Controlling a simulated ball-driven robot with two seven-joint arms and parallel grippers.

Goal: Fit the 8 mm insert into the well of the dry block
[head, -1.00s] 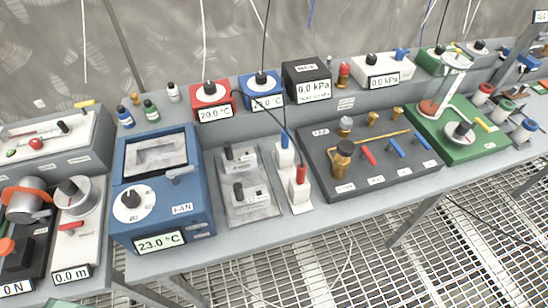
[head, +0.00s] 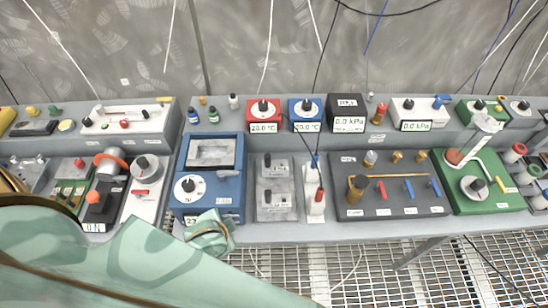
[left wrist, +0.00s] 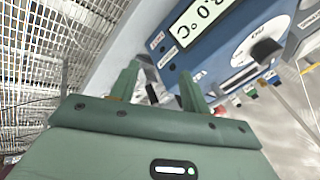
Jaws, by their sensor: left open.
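My left gripper (left wrist: 158,82) is open, with its two green fingers apart and nothing seen between them. In the head view my left arm comes in from the lower left, and its end (head: 209,236) covers part of the front display of the blue unit marked FAN (head: 212,185). In the left wrist view the blue unit's display (left wrist: 196,22) is just beyond the fingertips. A red unit (head: 263,116) and a smaller blue unit (head: 305,114), both with temperature displays, stand on the back shelf. I cannot tell which unit is the dry block, nor pick out the 8 mm insert. My right gripper is not in view.
Right of the blue FAN unit are a grey plate with two small devices (head: 276,188), a white stand (head: 314,190), a dark panel with brass fittings (head: 388,187) and a green unit (head: 483,190). The bench's front edge borders open floor grating (head: 340,270).

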